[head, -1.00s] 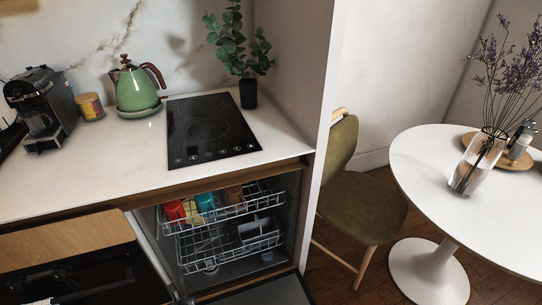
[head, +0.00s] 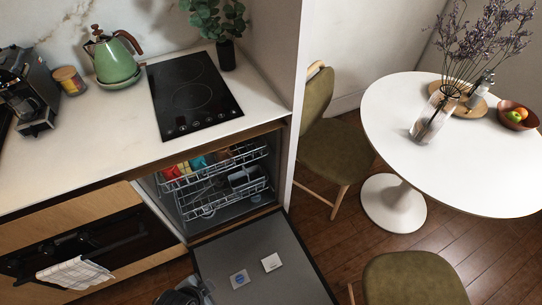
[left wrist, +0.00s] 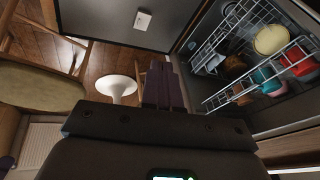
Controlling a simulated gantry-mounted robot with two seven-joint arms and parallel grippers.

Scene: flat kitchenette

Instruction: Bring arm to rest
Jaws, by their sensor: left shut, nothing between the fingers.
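My left gripper (left wrist: 165,88) shows in the left wrist view with its dark fingers together and nothing between them. It is clear of the dishwasher racks, which lie to its right in that view. In the head view a dark part of my own arm shows at the bottom edge, in front of the open dishwasher door (head: 262,262); the fingers cannot be made out there. My right gripper is in neither view.
The dishwasher's wire rack (head: 215,178) holds several colored cups. An oven with a towel (head: 75,273) is at left. A green kettle (head: 115,62) and black cooktop (head: 192,98) are on the counter. Chairs (head: 415,280) and a round white table (head: 390,112) stand at right.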

